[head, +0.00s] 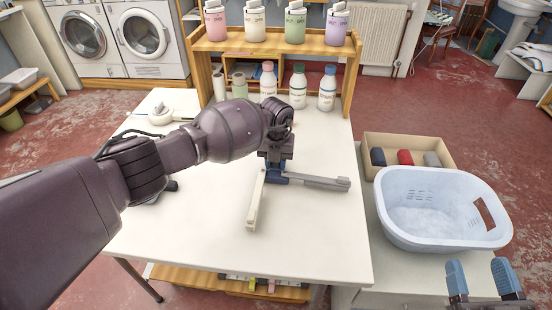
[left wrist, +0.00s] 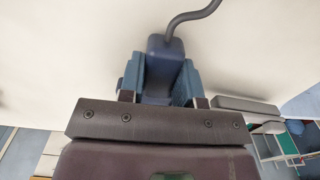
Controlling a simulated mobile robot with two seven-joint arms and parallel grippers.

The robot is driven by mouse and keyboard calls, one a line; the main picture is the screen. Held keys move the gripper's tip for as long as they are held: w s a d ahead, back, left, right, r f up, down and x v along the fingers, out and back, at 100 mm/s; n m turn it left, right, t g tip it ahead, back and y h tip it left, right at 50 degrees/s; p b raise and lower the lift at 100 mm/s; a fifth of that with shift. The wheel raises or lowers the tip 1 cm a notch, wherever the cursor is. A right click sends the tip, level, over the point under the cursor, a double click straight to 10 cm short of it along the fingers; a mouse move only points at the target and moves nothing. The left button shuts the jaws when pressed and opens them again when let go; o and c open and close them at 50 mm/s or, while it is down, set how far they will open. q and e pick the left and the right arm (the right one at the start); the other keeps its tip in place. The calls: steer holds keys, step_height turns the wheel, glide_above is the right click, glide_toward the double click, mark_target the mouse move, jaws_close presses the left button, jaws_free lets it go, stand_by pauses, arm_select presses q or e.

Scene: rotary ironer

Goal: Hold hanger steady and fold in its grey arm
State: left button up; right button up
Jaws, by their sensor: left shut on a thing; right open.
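The hanger lies on the white table. Its blue middle body (left wrist: 160,72) has a dark hook (left wrist: 190,16) at the top in the left wrist view. The grey arm (head: 318,182) sticks out to the right in the head view and also shows in the left wrist view (left wrist: 245,104). The cream arm (head: 255,202) points toward the table's front. My left gripper (head: 276,172) is shut on the middle body, blue pads on both sides. It hides much of the body in the head view. My right gripper (head: 481,280) is open and empty at the bottom right, away from the hanger.
A blue-white laundry basket (head: 440,235) and a box (head: 440,142) with coloured items stand right of the white table (head: 310,250). A wooden shelf (head: 275,42) with several bottles stands at the back. A white iron-like object (head: 160,115) lies at the back left. The table front is clear.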

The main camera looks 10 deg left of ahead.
arm_select(q)
steer(key=shift+f, duration=0.25)
steer(key=shift+f, duration=0.2)
stand_by(0.5)
steer(key=o, duration=0.7)
steer(key=shift+r, duration=0.35)
steer(key=c, duration=0.8)
stand_by(0.5)
